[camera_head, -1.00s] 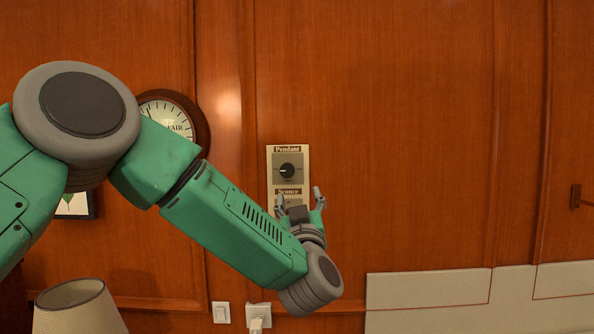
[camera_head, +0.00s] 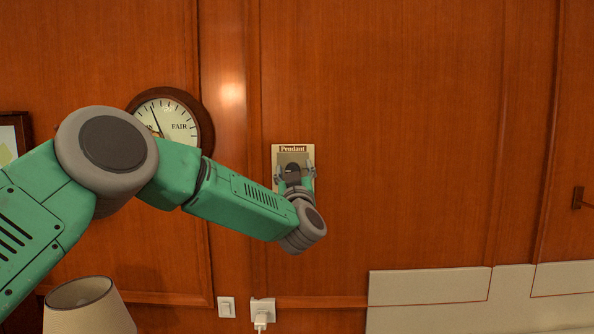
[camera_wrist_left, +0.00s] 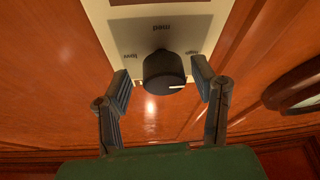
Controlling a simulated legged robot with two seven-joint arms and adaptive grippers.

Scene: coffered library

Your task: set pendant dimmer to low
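The pendant dimmer's cream plate (camera_head: 293,151), labelled "Pendant", is on the wood wall in the head view. My left gripper (camera_head: 294,170) is in front of it and hides most of its lower part, including the Sconce section. In the left wrist view the black dimmer knob (camera_wrist_left: 165,73) sits between the two spread fingers of my left gripper (camera_wrist_left: 160,85), with a gap on each side. A white pointer mark on the knob points toward the picture's right. Small position labels, one reading "med", show on the plate (camera_wrist_left: 140,28). My right gripper is not in view.
A round barometer-like dial (camera_head: 172,117) marked "FAIR" hangs left of the plate, behind my arm. Below are a light switch (camera_head: 226,307) and a socket with a plug (camera_head: 262,311). A lampshade (camera_head: 88,308) stands at lower left. The wall right of the plate is clear.

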